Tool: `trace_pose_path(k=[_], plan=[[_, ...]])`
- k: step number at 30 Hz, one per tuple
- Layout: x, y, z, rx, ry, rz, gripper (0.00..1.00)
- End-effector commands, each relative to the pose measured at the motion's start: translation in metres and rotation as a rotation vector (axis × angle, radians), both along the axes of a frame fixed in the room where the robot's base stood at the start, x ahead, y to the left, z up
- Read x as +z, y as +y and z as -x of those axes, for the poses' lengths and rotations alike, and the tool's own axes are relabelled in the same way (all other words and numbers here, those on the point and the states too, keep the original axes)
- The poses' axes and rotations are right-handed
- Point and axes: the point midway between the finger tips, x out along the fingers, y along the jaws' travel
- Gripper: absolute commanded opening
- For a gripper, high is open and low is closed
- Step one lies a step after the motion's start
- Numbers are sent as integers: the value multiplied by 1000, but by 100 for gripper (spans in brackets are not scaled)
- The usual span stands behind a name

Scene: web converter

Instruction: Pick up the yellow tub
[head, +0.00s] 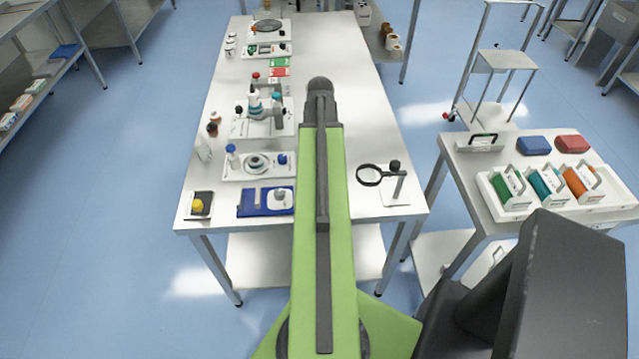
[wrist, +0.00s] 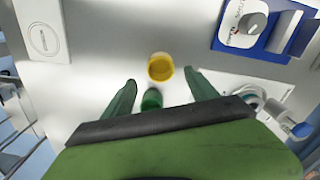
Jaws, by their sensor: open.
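The yellow tub (wrist: 160,67) is a small round tub, seen from above in the wrist view on the bare grey-white table top. My gripper (wrist: 161,77) is open and empty, its two green fingers spread with the tips just short of the tub, one to each side of its line. A small green round thing (wrist: 152,99) lies between the fingers, close to the tub. In the head view my arm seems to hide the tub and the fingers. I cannot tell my gripper's height above the table.
In the wrist view a white plate with a ring mark (wrist: 43,37) lies upper left, and a blue tray with a dial (wrist: 226,44) upper right. In the head view a magnifier (head: 369,175) stands right of my arm; a yellow-topped thing (head: 197,204) is far left.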

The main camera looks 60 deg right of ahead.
Motion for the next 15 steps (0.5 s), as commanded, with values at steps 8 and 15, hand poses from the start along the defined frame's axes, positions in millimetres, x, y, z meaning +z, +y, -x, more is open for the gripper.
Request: trace_pose_path(k=[8, 15], plan=[[-16, 0, 0, 1, 0, 0, 67], [-54, 3, 1, 1, 0, 0, 67]])
